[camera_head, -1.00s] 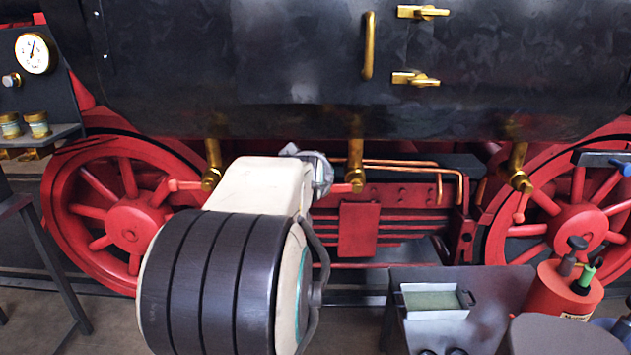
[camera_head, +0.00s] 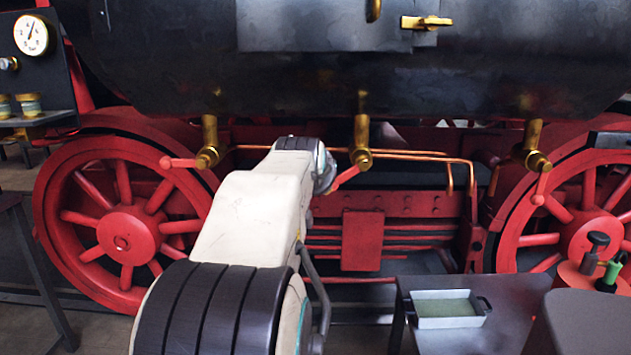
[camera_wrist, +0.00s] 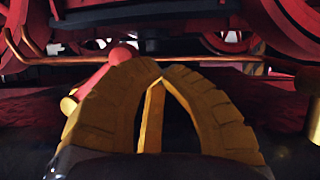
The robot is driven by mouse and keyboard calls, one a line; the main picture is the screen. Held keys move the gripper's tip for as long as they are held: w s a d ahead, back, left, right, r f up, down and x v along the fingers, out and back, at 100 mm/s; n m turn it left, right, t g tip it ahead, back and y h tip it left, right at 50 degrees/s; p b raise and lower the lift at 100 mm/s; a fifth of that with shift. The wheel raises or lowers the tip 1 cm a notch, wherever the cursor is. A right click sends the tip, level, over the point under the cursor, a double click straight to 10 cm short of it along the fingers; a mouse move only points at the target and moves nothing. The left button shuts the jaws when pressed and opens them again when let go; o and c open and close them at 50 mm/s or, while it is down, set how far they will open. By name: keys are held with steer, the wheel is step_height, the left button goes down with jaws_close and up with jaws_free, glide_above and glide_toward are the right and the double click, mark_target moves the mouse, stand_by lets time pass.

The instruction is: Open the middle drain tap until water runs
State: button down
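The middle drain tap (camera_head: 361,152) is a brass pipe hanging under the black cylinder, with a red lever (camera_head: 346,177) sloping down to the left. My gripper (camera_head: 327,178) is beside this lever at its left end; its fingers are mostly hidden by my wrist in the head view. In the wrist view my yellow gripper fingers (camera_wrist: 160,70) curve together and their tips meet. A red lever with a rounded end (camera_wrist: 123,53) shows behind and left of the left finger, outside the fingers. Whether it touches the finger cannot be told. I see no running water.
The left tap (camera_head: 209,145) has its lever pointing left; the right tap (camera_head: 535,150) has its lever pointing down. A copper pipe (camera_head: 420,155) runs behind the middle tap. Red wheels (camera_head: 122,240) stand on both sides. A small tray (camera_head: 447,318) sits on a dark table at lower right.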

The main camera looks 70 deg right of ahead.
steer(key=shift+s+f+b, duration=0.15)
steer(key=shift+f+b, duration=0.25)
steer(key=shift+f, duration=0.25)
steer(key=shift+r, duration=0.1)
stand_by(0.3)
